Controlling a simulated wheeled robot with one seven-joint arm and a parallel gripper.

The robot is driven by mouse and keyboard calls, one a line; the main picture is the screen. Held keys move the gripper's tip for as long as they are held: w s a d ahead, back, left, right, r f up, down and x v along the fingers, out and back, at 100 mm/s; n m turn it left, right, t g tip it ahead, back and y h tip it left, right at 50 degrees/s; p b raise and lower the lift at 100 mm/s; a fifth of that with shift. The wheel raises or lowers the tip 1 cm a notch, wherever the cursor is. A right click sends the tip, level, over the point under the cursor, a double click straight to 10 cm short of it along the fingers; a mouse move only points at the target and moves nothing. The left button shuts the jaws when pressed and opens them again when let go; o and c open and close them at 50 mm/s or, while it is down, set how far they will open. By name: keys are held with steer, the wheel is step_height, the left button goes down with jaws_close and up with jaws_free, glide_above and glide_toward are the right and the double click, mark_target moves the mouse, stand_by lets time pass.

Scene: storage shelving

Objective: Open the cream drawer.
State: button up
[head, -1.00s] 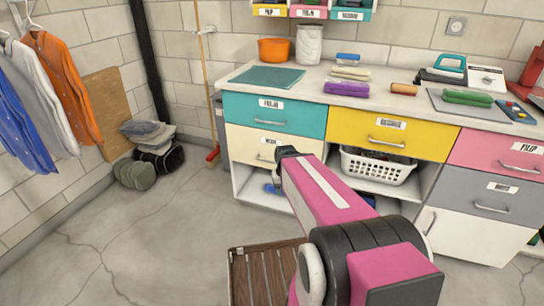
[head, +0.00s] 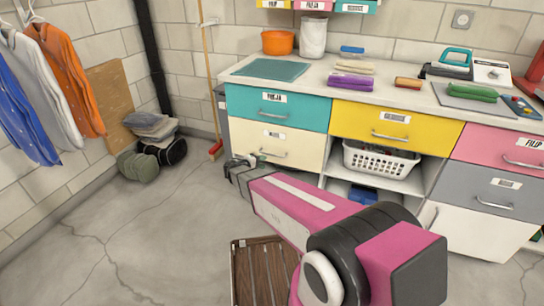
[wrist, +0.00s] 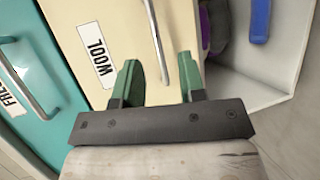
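The cream drawer (head: 300,147) sits below the teal drawer, left of centre in the head view. Its front looks flush with the teal one, so it appears closed. It has a silver handle (head: 273,154) and a label that reads WOOL in the wrist view (wrist: 95,52). My gripper (head: 240,162) is at the drawer's left side, close to the front. In the wrist view my gripper (wrist: 158,75) is open, with one green finger on each side of the handle's line (wrist: 157,40). I cannot tell whether the fingers touch the handle.
The teal drawer (head: 300,109) is above and the yellow drawer (head: 395,126) to the right. A white basket (head: 380,162) stands in an open shelf. A white shelf interior (wrist: 270,75) lies beside the cream front in the wrist view. A brown slatted crate (head: 262,275) is on the floor.

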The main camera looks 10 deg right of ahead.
steer(key=shift+n+t, duration=0.5)
steer(key=shift+t, duration=0.1)
steer(key=x, duration=0.3)
steer(key=w+a+x, duration=0.1)
steer(key=x, duration=0.6)
steer(key=shift+w+a, duration=0.15)
steer(key=shift+w, duration=0.25)
jaws_close()
